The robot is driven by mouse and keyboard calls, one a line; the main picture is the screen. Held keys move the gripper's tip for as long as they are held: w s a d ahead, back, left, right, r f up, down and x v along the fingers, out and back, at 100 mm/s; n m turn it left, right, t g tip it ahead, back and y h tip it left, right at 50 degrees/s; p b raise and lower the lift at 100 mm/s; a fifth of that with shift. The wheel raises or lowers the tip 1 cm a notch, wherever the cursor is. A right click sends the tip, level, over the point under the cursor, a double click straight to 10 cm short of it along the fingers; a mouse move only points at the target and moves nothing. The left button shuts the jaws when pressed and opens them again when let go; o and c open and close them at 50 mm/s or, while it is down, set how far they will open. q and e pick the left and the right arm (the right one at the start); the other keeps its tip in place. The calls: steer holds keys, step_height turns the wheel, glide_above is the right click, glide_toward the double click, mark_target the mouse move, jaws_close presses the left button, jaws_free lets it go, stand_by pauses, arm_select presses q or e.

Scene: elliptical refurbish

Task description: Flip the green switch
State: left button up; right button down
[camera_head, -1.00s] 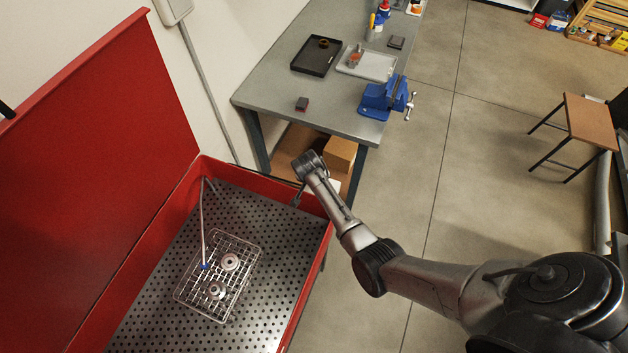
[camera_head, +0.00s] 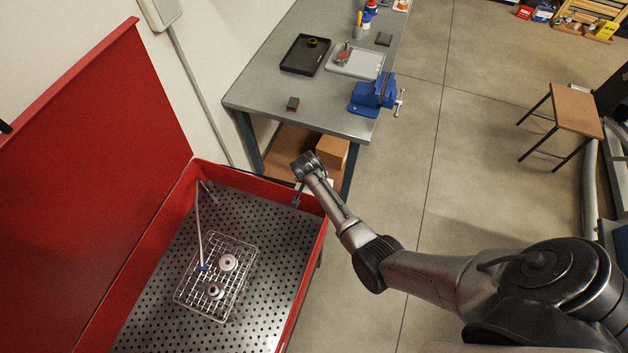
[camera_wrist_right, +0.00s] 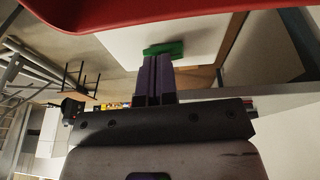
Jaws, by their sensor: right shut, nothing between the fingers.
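The green switch (camera_wrist_right: 165,48) shows in the right wrist view as a small bright green piece against a white panel (camera_wrist_right: 195,35). My right gripper (camera_wrist_right: 155,58) is shut and empty, its two fingers side by side. Its tips lie at the lower edge of the green piece in the picture; I cannot tell whether they touch it. In the head view, my right gripper (camera_head: 297,196) points down by the far right wall of the red wash tank, and the switch is not visible there. My left gripper is not in view.
The red tank's rim (camera_head: 250,177) is close to my right gripper; it also crosses the top of the wrist view (camera_wrist_right: 130,22). A wire basket (camera_head: 240,262) with metal parts lies inside. A grey workbench (camera_head: 300,88) with a blue vise (camera_head: 370,95) stands beyond.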

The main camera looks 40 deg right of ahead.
steer(key=r+p, duration=0.4)
steer(key=shift+w+a+r, duration=0.1)
steer(key=shift+w+r, duration=0.15)
steer(key=shift+r, duration=0.05)
steer(key=v, duration=0.9)
steer(key=shift+w+a, duration=0.3)
steer(key=shift+w, duration=0.1)
